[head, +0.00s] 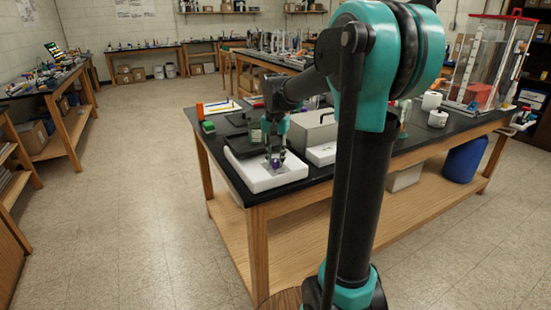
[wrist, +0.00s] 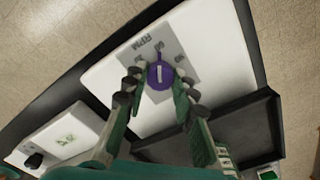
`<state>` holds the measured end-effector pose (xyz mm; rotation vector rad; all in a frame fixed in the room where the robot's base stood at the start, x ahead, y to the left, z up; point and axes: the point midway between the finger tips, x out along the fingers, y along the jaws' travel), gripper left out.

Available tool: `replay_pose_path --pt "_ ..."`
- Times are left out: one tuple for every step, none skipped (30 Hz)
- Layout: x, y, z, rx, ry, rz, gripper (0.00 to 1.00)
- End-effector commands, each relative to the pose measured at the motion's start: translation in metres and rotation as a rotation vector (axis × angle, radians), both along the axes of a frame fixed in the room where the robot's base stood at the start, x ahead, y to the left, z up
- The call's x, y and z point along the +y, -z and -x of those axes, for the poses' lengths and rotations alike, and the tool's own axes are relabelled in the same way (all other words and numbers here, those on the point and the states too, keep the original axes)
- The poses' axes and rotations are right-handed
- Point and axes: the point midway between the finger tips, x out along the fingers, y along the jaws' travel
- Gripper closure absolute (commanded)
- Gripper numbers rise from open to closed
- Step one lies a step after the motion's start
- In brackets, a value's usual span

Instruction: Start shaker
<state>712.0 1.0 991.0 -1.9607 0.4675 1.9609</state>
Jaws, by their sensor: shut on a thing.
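The shaker is a white box (head: 258,183) at the near left corner of the black-topped bench; its white face (wrist: 115,75) fills the middle of the wrist view. A grey plate (wrist: 184,41) on it reads RPM, with small numbers around a round purple knob (wrist: 161,75). A white pointer line on the knob points roughly towards the number at the top, near 60. My gripper (wrist: 157,92) is shut on the knob, one finger on each side. In the head view my gripper (head: 275,156) comes down onto the shaker and hides most of the knob.
A black tray (wrist: 235,125) lies beside the white face. A second white device (wrist: 62,135) with a dark knob is at lower left of the wrist view. A grey box (head: 312,132) stands behind the shaker. The floor left of the bench is clear.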

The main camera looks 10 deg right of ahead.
Motion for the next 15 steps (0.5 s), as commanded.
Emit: replay_pose_path --pt "0.0000 -0.0003 -0.0005 -0.001 0.002 0.000 1.00" --pt "0.0000 -0.0003 -0.0005 -0.001 0.003 0.000 1.00" --pt "-0.0001 -0.0004 -0.0006 -0.001 0.004 0.000 1.00" --pt "-0.0001 -0.0004 -0.0006 -0.001 0.004 0.000 1.00" --pt "-0.0001 -0.0004 -0.0006 -0.001 0.004 0.000 1.00" --pt "-0.0001 -0.0004 -0.0006 -0.001 0.004 0.000 1.00" --pt "-0.0001 -0.0004 -0.0006 -0.001 0.004 0.000 1.00" --pt "-0.0001 -0.0004 -0.0006 -0.001 0.004 0.000 1.00" --pt "-0.0001 -0.0004 -0.0006 -0.001 0.003 0.000 1.00" --pt "-0.0001 -0.0004 -0.0006 -0.001 0.003 0.000 1.00" --pt "-0.0001 -0.0004 -0.0006 -0.001 0.003 0.000 1.00" --pt "-0.0001 -0.0004 -0.0006 -0.001 0.003 0.000 0.70" --pt "-0.0001 -0.0003 -0.0006 -0.001 0.003 0.000 0.66" --pt "0.0000 -0.0003 -0.0005 -0.001 0.003 0.000 0.63" --pt "0.0000 -0.0003 -0.0005 -0.001 0.003 0.000 0.58"
